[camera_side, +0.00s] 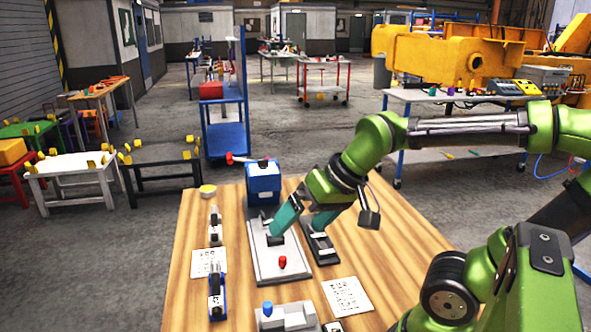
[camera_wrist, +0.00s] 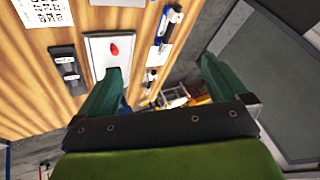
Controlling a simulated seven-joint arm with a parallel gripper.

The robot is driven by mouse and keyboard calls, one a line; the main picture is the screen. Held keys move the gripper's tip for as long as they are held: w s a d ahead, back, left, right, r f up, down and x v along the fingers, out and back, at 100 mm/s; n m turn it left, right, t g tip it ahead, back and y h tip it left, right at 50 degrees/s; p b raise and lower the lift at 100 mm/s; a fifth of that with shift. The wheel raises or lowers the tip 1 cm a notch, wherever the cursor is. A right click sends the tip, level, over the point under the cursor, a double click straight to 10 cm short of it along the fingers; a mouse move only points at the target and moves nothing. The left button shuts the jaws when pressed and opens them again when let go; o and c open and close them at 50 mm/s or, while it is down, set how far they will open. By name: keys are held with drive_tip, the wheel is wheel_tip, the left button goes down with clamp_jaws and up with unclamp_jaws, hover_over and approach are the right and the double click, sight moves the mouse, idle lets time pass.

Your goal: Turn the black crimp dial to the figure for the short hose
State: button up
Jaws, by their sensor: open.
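A blue press-like unit (camera_side: 263,184) with a red-tipped lever and a small dark part on top stands at the back of the wooden table. I cannot tell whether that dark part is the black crimp dial, and no figures are readable. My gripper (camera_side: 298,236) is open with two teal fingers. It hangs in front and right of the blue unit, near a pale plate (camera_side: 265,262) with a red knob (camera_side: 282,261). In the wrist view the fingers (camera_wrist: 162,66) are spread and hold nothing; the plate's red knob (camera_wrist: 114,49) shows beyond the left finger. No hose is clearly identifiable.
A black-based device (camera_side: 322,254) sits right of the plate. Printed sheets lie at left (camera_side: 208,263) and right (camera_side: 348,296). A blue-and-black tool (camera_side: 216,292), a grey block with blue knob (camera_side: 287,317) and a yellow-topped tin (camera_side: 208,191) are also on the table.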

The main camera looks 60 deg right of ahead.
drive_tip(key=shift+s+a+f, duration=0.1)
drive_tip(key=shift+s+a, duration=0.2)
drive_tip(key=shift+s, duration=0.45)
drive_tip(key=shift+s+r+t, duration=0.2)
drive_tip(key=shift+t, duration=0.1)
drive_tip(key=shift+c, duration=0.8)
drive_tip(key=shift+d+f, duration=0.1)
drive_tip(key=shift+f, duration=0.1)
drive_tip(key=shift+c, duration=1.4)
drive_tip(key=w+d+r, duration=0.1)
drive_tip(key=w+d, duration=0.3)
drive_tip(key=w, duration=0.2)
drive_tip(key=w+d+r+m+g+h, duration=0.1)
drive_tip(key=w+d+r, duration=0.1)
drive_tip(key=w, duration=0.3)
drive_tip(key=w+d+r+m+g+h, duration=0.1)
drive_tip(key=w+d, duration=0.4)
drive_tip(key=w, duration=0.1)
drive_tip(key=shift+w+d+r, duration=0.3)
drive_tip(key=shift+w+d, duration=0.05)
drive_tip(key=shift+c, duration=1.4)
wheel_tip(320, 180, up, 4)
drive_tip(key=m+g+h, duration=0.2)
drive_tip(key=m+h, duration=0.1)
hover_over(263, 163)
drive_tip(key=s+a, duration=0.4)
drive_tip(key=x, duration=1.5)
drive_tip(key=shift+s+f, duration=0.1)
drive_tip(key=shift+f, duration=0.25)
drive_tip(key=shift+c, duration=0.4)
